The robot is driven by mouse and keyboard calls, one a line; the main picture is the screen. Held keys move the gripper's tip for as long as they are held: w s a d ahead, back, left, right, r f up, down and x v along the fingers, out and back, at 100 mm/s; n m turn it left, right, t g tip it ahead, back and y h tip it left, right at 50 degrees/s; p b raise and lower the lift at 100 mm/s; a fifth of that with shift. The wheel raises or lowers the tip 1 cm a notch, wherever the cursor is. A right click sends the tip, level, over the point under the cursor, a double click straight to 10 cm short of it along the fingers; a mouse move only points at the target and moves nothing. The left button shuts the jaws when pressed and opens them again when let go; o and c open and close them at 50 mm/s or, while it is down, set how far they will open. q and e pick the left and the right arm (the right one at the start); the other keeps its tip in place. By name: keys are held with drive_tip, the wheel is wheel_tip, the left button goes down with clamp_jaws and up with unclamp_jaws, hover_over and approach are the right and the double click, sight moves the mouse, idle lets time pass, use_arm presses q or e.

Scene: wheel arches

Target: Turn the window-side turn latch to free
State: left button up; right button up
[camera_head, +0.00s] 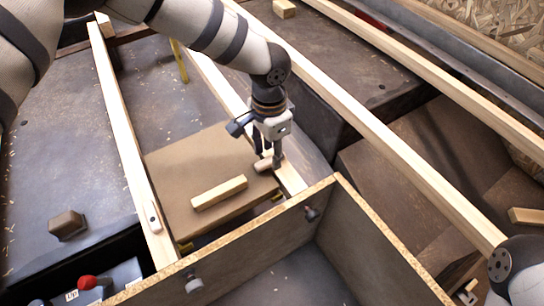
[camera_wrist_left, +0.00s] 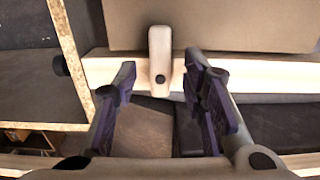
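A small rounded wooden turn latch (camera_head: 265,164) is fixed by a dark pivot to the right-hand batten (camera_head: 291,180). It also shows in the left wrist view (camera_wrist_left: 160,52), lying across the batten with its far end over the brown panel's edge (camera_wrist_left: 225,25). My left gripper (camera_head: 269,160) is right above this latch. In the wrist view its two dark fingers (camera_wrist_left: 160,75) are apart, one each side of the latch's pivot end; contact cannot be told. A second turn latch (camera_head: 153,218) lies along the left batten. My right gripper is not in view.
The brown panel (camera_head: 190,165) lies between the battens with a loose wood block (camera_head: 219,193) on it. A chipboard-edged box (camera_head: 335,182) stands close in front of my left gripper. A red knob (camera_head: 88,282) is at lower left.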

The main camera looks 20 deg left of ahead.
use_arm(q)
drive_tip(key=shift+f, duration=0.9)
clamp_jaws()
